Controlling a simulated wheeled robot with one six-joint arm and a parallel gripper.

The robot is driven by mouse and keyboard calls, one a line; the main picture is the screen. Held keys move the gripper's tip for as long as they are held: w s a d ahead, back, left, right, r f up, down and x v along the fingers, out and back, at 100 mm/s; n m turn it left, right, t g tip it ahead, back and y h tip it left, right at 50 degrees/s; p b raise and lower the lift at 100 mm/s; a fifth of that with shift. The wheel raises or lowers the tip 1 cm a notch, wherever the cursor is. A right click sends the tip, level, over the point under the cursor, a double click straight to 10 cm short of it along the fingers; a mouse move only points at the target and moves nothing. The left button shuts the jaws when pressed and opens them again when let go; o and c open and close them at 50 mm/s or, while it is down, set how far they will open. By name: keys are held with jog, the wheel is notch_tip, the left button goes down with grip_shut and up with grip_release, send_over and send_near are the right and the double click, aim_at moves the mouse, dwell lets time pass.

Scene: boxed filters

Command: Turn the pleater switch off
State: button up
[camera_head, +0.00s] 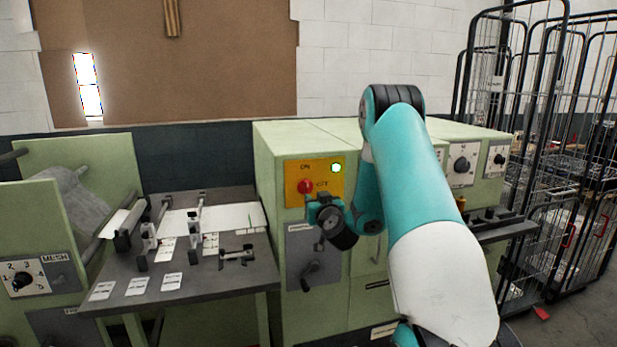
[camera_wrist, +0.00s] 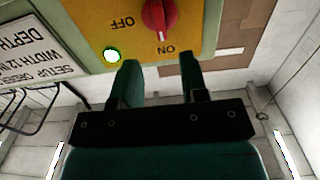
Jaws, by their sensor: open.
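The switch is a red rotary knob (camera_head: 305,187) on a yellow panel (camera_head: 293,166) on the front of the green cabinet. In the wrist view, which is upside down, the red knob (camera_wrist: 157,16) has its white mark toward the ON label. A lamp on the panel (camera_head: 336,168) is lit, with a green rim; it also shows in the wrist view (camera_wrist: 112,55). My gripper (camera_wrist: 160,70) is open and empty, its two fingers near the panel and apart from the knob. In the head view my gripper (camera_head: 312,207) is just below the knob.
A grey plate with a black handle (camera_head: 311,271) is below the panel. A grey table (camera_head: 250,274) with cards and small fixtures stands at left, by a MESH dial (camera_head: 22,281). More dials (camera_head: 461,164) are on the cabinet's right. Wire cages (camera_head: 545,130) stand at far right.

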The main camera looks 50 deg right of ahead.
aim_at(308, 189)
jog(key=p+x, duration=0.7)
jog(key=shift+w+r+p, duration=0.15)
jog(key=shift+w+p, duration=0.1)
jog(key=shift+p, duration=0.05)
jog(key=shift+w+d, duration=0.3)
jog(key=shift+w, duration=0.1)
grip_shut()
